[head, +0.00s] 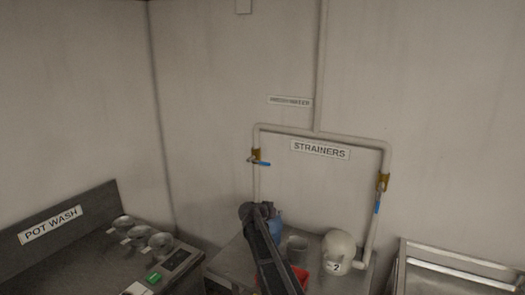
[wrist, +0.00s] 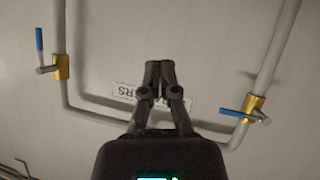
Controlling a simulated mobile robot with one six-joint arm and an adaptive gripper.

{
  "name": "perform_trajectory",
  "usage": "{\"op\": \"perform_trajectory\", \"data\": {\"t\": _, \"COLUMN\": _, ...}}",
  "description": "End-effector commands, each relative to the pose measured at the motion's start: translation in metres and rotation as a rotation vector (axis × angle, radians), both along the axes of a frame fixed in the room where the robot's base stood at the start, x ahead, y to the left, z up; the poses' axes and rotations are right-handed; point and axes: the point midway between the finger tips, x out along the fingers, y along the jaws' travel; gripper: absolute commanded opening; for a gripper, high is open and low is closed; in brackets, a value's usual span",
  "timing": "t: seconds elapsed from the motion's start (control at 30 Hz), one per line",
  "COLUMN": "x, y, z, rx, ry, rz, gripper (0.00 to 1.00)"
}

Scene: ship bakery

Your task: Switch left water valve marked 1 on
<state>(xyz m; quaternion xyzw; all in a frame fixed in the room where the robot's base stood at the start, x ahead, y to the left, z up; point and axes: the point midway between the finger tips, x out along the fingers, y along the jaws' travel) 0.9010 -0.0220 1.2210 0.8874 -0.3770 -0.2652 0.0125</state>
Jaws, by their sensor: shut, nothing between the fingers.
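The left water valve (head: 256,155) is a brass body on the left pipe leg, and its blue handle (head: 263,164) points right, across the pipe. It also shows at the right of the upside-down wrist view (wrist: 254,104), its blue handle crosswise. The right valve (head: 384,182) has its blue handle along the pipe, pointing down; it is at the left of the wrist view (wrist: 61,67). My gripper (wrist: 160,66) is shut and empty, its tips in front of the STRAINERS sign and apart from both valves. In the head view my arm is below the left valve; no mark 1 is readable.
A white rounded vessel marked 2 (head: 340,251), a grey cylinder (head: 297,250), a blue object (head: 276,225) partly behind my arm and a red container (head: 300,277) are on the counter below. The pot wash unit (head: 105,255) is left, a metal rack (head: 455,265) right.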

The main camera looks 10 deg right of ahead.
Motion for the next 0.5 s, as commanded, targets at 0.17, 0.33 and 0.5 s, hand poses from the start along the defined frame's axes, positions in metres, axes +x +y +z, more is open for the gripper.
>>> {"op": "perform_trajectory", "data": {"t": 0.17, "x": 0.074, "y": 0.031, "z": 0.079, "rx": -0.062, "ry": -0.203, "rz": 0.039, "gripper": 0.00}}
{"op": "perform_trajectory", "data": {"t": 0.33, "x": 0.122, "y": 0.062, "z": 0.130, "rx": -0.096, "ry": -0.358, "rz": 0.097, "gripper": 0.00}}
{"op": "perform_trajectory", "data": {"t": 0.5, "x": 0.149, "y": 0.084, "z": 0.158, "rx": -0.107, "ry": -0.450, "rz": 0.145, "gripper": 0.00}}
